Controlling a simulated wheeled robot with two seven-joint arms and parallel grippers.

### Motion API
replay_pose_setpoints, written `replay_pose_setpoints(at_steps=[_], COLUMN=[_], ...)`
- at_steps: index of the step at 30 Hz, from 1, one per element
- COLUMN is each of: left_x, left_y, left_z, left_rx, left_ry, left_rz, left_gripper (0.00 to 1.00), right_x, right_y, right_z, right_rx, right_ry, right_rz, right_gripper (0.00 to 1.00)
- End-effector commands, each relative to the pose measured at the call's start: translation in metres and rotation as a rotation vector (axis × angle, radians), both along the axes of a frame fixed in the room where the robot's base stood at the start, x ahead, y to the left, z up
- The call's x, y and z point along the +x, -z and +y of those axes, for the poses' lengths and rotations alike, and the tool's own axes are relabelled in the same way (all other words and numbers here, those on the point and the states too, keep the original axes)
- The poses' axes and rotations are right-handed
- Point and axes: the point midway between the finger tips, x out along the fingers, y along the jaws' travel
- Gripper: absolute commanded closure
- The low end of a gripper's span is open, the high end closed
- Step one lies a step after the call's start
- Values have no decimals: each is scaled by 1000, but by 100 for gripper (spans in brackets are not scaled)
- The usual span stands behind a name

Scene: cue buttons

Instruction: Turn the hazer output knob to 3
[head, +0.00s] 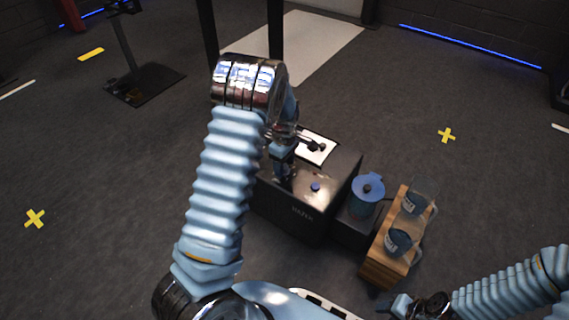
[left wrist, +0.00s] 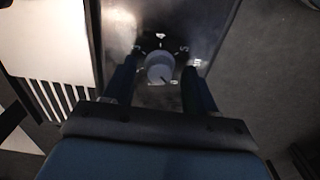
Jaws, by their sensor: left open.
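A dark pointer line on the knob points down and slightly right, close to a mark that looks like 0. My left gripper (head: 284,178) is over the box top. In the left wrist view its open fingers (left wrist: 160,88) stand either side of the knob, with gaps visible. My right gripper (head: 405,304) is at the lower right, away from the hazer.
A white panel with a black fitting (head: 318,147) is at the box's back. Open floor lies around.

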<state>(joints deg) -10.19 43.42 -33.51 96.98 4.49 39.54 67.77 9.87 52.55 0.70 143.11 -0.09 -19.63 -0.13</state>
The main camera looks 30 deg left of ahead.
Motion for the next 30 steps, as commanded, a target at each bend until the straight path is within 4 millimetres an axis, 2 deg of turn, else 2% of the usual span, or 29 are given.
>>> replay_pose_setpoints(at_steps=[1,2,12,22,30], left_x=[0,0,0,0,0], left_y=[0,0,0,-1,-1], left_z=[0,0,0,0,-1], left_rx=[0,0,0,-1,-3], left_ry=[0,0,0,50,225], left_rz=[0,0,0,1,1], left_gripper=[44,48,100,100,100], right_x=[0,0,0,0,0], right_y=[0,0,0,-2,-6], right_z=[0,0,0,0,-1], right_rx=[0,0,0,0,-1], right_ry=[0,0,0,0,1], right_rz=[0,0,0,-1,-2], right_gripper=[57,57,57,57,57])
